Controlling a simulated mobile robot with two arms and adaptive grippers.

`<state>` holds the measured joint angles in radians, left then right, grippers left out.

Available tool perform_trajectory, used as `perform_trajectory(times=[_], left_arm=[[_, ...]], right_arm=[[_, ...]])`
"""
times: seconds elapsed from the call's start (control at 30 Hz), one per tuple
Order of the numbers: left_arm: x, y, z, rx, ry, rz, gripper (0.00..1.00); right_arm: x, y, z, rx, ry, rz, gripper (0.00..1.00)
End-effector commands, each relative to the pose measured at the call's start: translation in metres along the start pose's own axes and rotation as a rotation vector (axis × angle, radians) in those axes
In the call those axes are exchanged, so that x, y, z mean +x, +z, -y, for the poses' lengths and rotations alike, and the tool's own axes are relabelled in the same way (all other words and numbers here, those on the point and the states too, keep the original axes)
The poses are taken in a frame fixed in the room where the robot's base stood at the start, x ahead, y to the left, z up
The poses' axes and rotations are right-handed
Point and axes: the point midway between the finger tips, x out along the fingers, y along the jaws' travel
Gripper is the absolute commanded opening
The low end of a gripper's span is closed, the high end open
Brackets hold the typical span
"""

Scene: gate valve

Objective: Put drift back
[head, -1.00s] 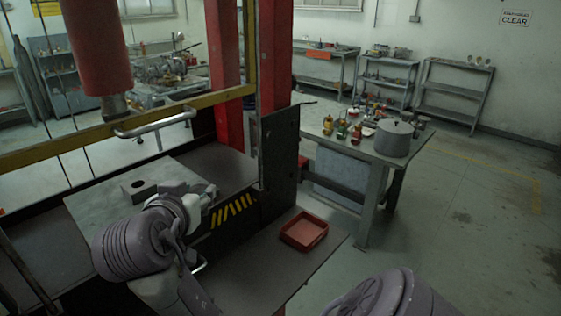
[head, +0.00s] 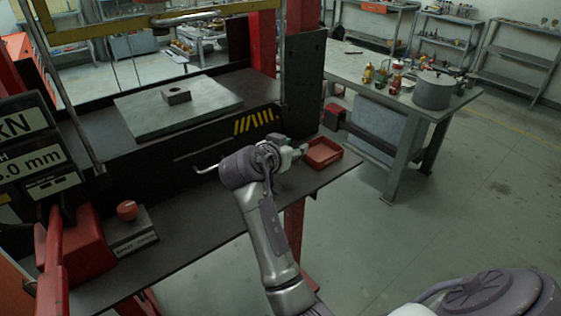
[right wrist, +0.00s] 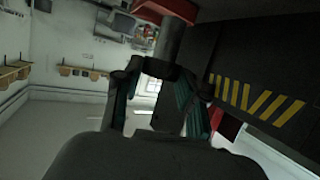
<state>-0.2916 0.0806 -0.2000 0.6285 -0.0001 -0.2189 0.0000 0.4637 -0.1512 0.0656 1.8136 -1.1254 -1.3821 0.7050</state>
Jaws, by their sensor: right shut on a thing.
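My right gripper (head: 292,154) is at the right end of the dark front shelf (head: 225,230), just left of the shallow red tray (head: 324,152). In the right wrist view its fingers (right wrist: 158,75) are shut on a plain grey cylinder, the drift (right wrist: 173,42), which sticks out past them. The drift is hard to make out in the head view. The tray looks empty where I can see into it. A grey block with a hole (head: 177,94) sits on the pale plate (head: 185,112) of the press bed. My left gripper is not in view.
A red post with a dark upright plate (head: 303,75) stands behind the tray. A bench (head: 440,108) with a pot (head: 434,90) and small bottles is beyond. A red-knobbed control box (head: 130,230) and a display (head: 35,160) are at left. A bar handle (head: 205,170) juts over the shelf.

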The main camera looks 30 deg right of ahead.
Motion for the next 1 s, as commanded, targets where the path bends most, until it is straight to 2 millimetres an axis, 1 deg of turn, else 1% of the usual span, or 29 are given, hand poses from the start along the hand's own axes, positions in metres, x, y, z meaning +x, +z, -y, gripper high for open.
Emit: perform_trajectory(times=[0.03, 0.1, 0.2, 0.3, 0.43, 0.6, 0.7, 1.0], left_arm=[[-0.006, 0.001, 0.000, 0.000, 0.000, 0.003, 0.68], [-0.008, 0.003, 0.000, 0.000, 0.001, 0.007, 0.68], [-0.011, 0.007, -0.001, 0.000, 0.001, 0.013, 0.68], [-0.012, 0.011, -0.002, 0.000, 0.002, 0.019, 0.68], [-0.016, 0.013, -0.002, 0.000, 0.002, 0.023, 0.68], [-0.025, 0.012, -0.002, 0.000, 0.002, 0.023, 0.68], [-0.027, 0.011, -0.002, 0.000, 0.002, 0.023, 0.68], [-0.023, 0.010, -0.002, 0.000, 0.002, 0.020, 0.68]], right_arm=[[0.003, 0.002, 0.012, -0.004, 0.000, -0.003, 0.00], [0.006, 0.009, 0.025, -0.003, 0.000, -0.002, 0.00], [0.011, 0.017, 0.039, -0.001, 0.000, -0.002, 0.00], [0.013, 0.022, 0.046, 0.002, 0.000, -0.004, 0.00], [0.017, 0.030, 0.049, -0.001, 0.002, -0.003, 0.00], [0.025, 0.053, 0.049, -0.003, 0.001, -0.003, 0.00], [0.027, 0.061, 0.049, 0.000, 0.000, -0.003, 0.00], [0.028, 0.064, 0.049, 0.002, 0.000, -0.003, 0.00]])
